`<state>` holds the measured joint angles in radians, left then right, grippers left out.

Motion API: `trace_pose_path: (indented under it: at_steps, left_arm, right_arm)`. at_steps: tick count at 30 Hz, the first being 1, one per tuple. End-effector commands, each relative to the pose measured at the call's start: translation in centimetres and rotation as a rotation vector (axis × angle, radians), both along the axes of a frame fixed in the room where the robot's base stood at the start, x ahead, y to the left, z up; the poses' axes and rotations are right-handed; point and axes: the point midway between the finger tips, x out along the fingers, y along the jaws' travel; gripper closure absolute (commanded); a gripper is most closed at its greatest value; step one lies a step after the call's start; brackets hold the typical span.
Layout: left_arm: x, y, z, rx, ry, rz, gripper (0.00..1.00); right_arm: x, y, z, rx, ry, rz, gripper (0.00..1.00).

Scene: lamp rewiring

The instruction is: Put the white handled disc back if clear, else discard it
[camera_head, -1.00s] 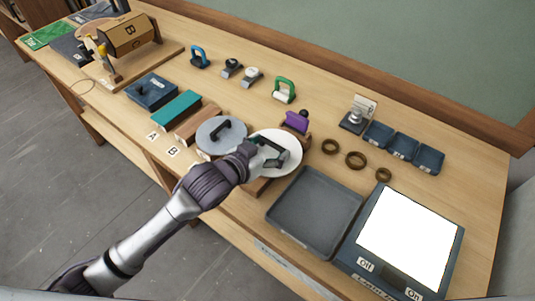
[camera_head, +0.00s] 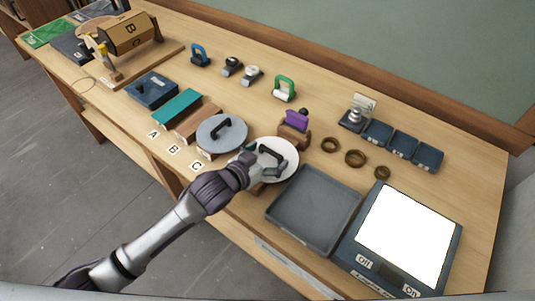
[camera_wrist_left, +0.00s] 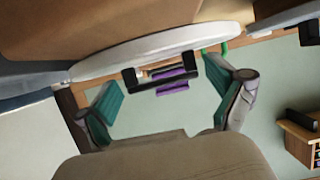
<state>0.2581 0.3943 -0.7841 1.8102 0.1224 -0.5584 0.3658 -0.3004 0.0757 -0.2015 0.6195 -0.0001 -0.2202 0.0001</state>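The white handled disc (camera_head: 287,152) is level, at or just above the wooden block (camera_head: 257,188) beside the grey disc in the head view. My left gripper (camera_head: 271,161) is over its dark handle and hides part of it. In the left wrist view the white disc (camera_wrist_left: 160,47) is nearly edge-on, and its black handle (camera_wrist_left: 158,80) lies end to end between the green pads of my left gripper (camera_wrist_left: 162,82), which appear to meet the handle's ends. I cannot tell whether the disc bears on the block. My right gripper is not in view.
A grey disc with a black handle (camera_head: 235,140) stands at the left. An empty dark tray (camera_head: 312,212) and a lit white panel (camera_head: 408,235) are at the right. A purple-handled piece (camera_head: 296,122) and brown rings (camera_head: 355,158) lie behind. Labels A, B, C mark the front edge.

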Motion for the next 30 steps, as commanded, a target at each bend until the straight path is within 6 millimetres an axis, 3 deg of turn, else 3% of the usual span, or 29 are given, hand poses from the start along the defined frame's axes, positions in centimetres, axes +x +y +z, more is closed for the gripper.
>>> trace_pose_path:
  at_steps: [13,30]
  left_arm:
    - [-0.4,0.3,0.4,0.002,0.001,0.001,0.0]
    - [-8.2,6.0,4.4,0.001,0.001,0.0,0.0]
  right_arm:
    - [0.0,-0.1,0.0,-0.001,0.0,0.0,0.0]
    - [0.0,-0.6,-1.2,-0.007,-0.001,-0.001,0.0]
